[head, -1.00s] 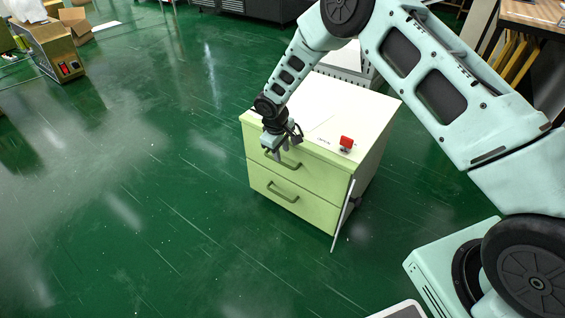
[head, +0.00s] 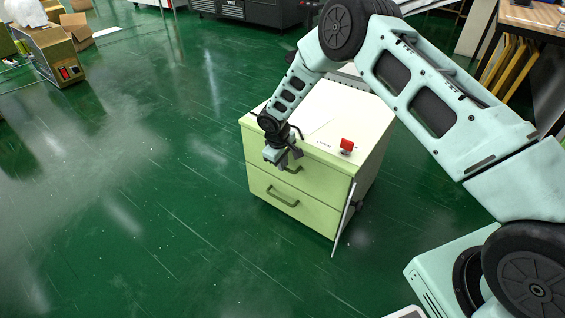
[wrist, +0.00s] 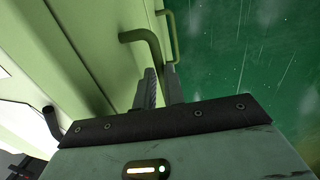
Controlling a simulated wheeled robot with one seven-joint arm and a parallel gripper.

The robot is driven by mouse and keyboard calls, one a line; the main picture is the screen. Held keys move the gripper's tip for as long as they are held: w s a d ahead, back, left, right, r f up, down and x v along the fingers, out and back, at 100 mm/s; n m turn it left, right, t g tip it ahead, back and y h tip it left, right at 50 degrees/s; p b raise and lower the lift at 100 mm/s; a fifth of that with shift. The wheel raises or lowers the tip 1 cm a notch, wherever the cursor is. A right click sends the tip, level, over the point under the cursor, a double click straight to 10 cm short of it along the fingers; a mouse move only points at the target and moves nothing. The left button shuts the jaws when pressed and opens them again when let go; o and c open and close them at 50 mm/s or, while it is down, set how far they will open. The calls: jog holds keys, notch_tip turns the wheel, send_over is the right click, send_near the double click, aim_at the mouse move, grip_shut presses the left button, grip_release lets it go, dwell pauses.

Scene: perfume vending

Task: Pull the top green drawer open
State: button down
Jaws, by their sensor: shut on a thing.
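A pale green cabinet (head: 320,206) stands on the floor with two drawers. The top drawer (head: 322,180) has a bar handle (head: 295,170), partly hidden by my gripper (head: 281,161). In the wrist view, my gripper (wrist: 160,88) is close to the drawer front, and its fingers are shut on the top handle (wrist: 141,36). The handle's far part shows beyond the fingers. The lower drawer's handle (wrist: 168,36) shows further off, and also in the head view (head: 282,196). I see no clear gap at the top drawer.
A red object (head: 346,145) and a white sheet (head: 306,117) lie on the cabinet top. A thin pale strip (head: 343,217) leans at the cabinet's right front corner. Green floor in front and to the left is clear. Cardboard boxes (head: 77,30) stand far left.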

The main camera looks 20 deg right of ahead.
jog(key=shift+a, duration=0.1)
jog(key=s+a+p, duration=0.1)
jog(key=s+a, duration=0.7)
jog(key=a, duration=0.3)
jog(key=s+a+p, duration=0.1)
jog(key=s+a, duration=0.8)
jog(key=a, duration=0.3)
jog(key=shift+p, duration=0.3)
jog(key=c, duration=1.5)
grip_release()
jog(key=shift+w, duration=0.1)
jog(key=shift+r, duration=0.15)
jog(key=a+r+p, duration=0.1)
jog(key=r, duration=0.4)
jog(key=s+r+p, duration=0.1)
jog(key=r+p, duration=0.1)
jog(key=r, duration=0.4)
jog(key=s+a+r+p, duration=0.1)
jog(key=r, duration=0.4)
jog(key=shift+a+r, duration=0.3)
jog(key=shift+r, duration=0.1)
